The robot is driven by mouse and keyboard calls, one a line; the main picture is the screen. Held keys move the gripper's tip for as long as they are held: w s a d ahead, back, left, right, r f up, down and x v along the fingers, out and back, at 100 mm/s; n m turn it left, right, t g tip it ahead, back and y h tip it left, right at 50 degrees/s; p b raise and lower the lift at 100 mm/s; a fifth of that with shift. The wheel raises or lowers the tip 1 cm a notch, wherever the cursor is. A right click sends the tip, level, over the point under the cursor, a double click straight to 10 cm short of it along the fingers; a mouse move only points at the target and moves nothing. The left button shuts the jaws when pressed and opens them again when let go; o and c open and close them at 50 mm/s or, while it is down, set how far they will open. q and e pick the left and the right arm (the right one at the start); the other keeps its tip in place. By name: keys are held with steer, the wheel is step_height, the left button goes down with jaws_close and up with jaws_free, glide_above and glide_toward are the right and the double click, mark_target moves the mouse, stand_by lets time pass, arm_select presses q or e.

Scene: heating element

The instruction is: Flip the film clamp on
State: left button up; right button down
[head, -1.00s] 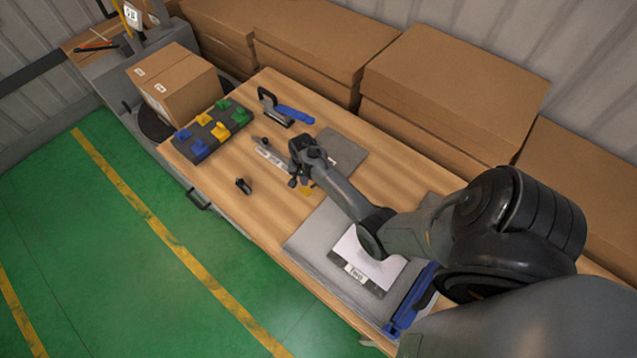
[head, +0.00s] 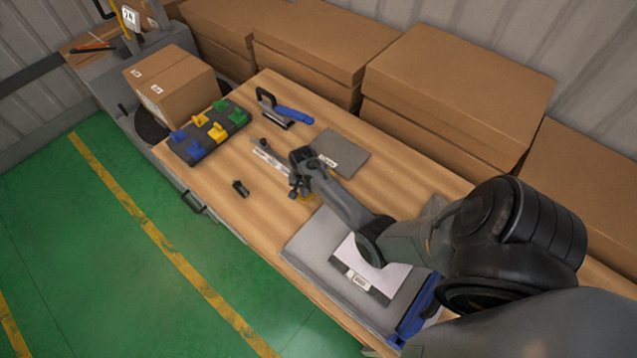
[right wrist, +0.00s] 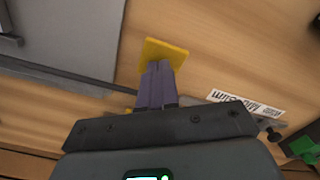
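A blue bar (head: 418,306) lies along the right edge of the grey plate (head: 312,250); it may be the film clamp, but my arm partly covers it. A white sheet with a dark, labelled band (head: 362,283) lies on the plate. My right gripper (head: 298,192) is over the table, beyond the plate's far edge. In the right wrist view its two purple-grey fingers (right wrist: 156,85) are close together on a small yellow piece (right wrist: 165,53). Their exact contact is hard to see. My left gripper is not in view.
A black tool with a blue handle (head: 293,113), a rack of blue, yellow and green pieces (head: 208,135), a flat grey pad (head: 343,153) and a small black object (head: 240,188) are on the table. Cardboard boxes (head: 455,85) line the back. The table's left front is mostly clear.

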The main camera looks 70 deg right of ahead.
steer(key=shift+f, duration=0.35)
steer(key=shift+f+b, duration=0.75)
steer(key=shift+f, duration=0.15)
steer(key=shift+r, duration=0.1)
step_height(320, 180, up, 2)
steer(key=shift+p, duration=1.15)
step_height(320, 180, up, 5)
steer(key=p, duration=0.5)
steer(key=shift+p, duration=0.3)
steer(key=shift+s, duration=0.1)
